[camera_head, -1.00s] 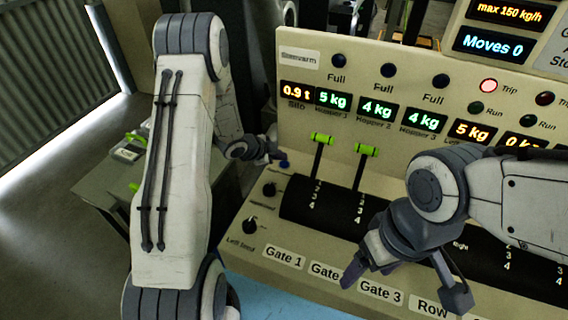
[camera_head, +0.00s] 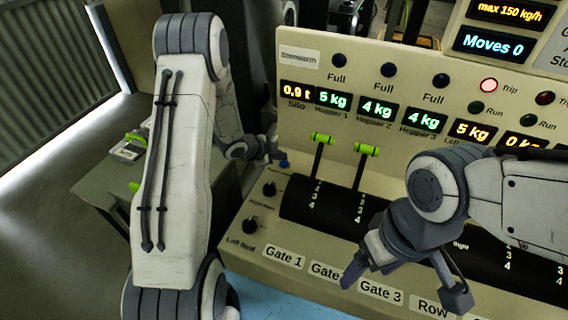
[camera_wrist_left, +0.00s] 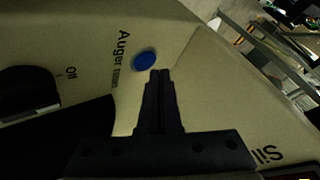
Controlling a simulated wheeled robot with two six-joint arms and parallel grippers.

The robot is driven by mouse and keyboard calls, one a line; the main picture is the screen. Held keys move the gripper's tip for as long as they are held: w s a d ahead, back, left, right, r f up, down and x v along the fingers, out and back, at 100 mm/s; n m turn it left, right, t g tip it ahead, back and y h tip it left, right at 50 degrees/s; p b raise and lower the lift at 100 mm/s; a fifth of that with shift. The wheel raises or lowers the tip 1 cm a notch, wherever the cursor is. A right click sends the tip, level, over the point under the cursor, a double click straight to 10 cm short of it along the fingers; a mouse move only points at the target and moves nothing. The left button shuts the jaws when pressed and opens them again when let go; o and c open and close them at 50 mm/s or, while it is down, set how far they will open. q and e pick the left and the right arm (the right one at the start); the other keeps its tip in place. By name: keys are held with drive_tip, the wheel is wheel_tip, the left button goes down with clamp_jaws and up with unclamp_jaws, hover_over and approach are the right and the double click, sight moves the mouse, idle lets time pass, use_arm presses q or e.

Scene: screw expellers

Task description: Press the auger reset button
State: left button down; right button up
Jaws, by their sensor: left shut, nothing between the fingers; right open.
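The auger reset button is a round blue button (camera_wrist_left: 144,60) beside the "Auger" label in the left wrist view. In the head view it shows as a small blue spot (camera_head: 284,164) at the left side of the control panel. My left gripper (camera_wrist_left: 160,74) is shut and empty, its fingertips right beside the button in the picture; I cannot tell if they touch it. In the head view the left gripper (camera_head: 278,155) is just above the button. My right gripper (camera_head: 405,288) is open and empty in front of the panel, over the gate labels.
Two dark knobs (camera_head: 269,189) (camera_head: 250,223) sit below the button. Levers with green handles (camera_head: 321,138) (camera_head: 367,150) stand to its right. Lit displays (camera_head: 377,110) line the upright panel. A side table (camera_head: 100,185) stands to the left.

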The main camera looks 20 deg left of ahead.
sight(281, 164)
use_arm(q)
drive_tip(key=shift+f, duration=0.4)
drive_tip(key=shift+f+b, duration=0.45)
drive_tip(key=shift+b, duration=0.2)
drive_tip(key=shift+r, duration=0.1)
idle(0.5)
drive_tip(key=shift+r+p, duration=0.8)
wheel_tip(281, 164, up, 5)
drive_tip(key=p, duration=0.4)
idle(0.6)
